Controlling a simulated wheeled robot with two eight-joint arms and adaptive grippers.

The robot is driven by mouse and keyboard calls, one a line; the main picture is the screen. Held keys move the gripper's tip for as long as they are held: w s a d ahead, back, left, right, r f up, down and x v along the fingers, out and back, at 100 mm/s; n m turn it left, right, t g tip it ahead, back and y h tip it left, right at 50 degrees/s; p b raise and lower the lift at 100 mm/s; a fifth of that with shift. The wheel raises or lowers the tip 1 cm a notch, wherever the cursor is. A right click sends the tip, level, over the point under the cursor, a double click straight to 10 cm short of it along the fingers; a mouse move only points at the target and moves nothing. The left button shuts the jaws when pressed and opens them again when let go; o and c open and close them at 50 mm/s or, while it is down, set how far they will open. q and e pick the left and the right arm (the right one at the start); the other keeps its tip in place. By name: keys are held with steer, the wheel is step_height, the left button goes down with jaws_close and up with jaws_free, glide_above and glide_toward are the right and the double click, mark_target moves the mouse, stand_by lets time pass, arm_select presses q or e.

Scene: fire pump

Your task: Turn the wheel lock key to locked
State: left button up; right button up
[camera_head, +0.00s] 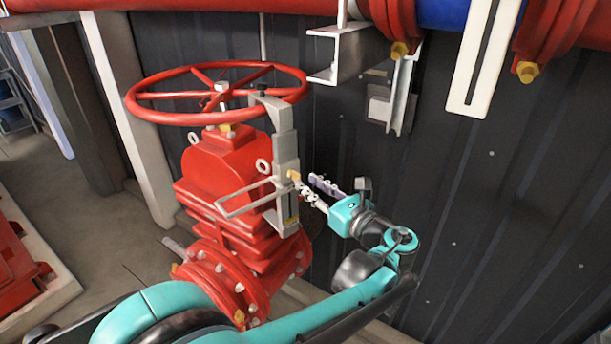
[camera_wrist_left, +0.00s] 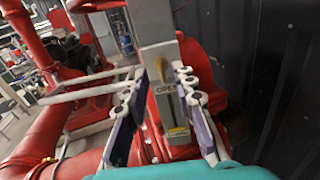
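The red wheel (camera_head: 215,92) sits on top of the red valve (camera_head: 222,165). A grey lock bracket (camera_head: 286,150) stands upright beside the valve, its top at the wheel's rim. A small brass-coloured key (camera_head: 293,174) shows on the bracket's right side; its exact turn is unclear. My left gripper (camera_head: 306,180) is open and empty, close to the key. In the wrist view its two fingers (camera_wrist_left: 160,85) are spread around the bracket's front; contact cannot be told.
A pale frame-like handle (camera_head: 245,198) sticks out left of the bracket. A dark corrugated wall (camera_head: 465,190) stands close behind my left gripper. Pipes (camera_head: 440,12) and brackets are above right. Open floor (camera_head: 75,200) lies at the left.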

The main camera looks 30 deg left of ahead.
mark_target(300, 177)
arm_select(q)
steer(key=shift+x, duration=2.1)
jaws_close()
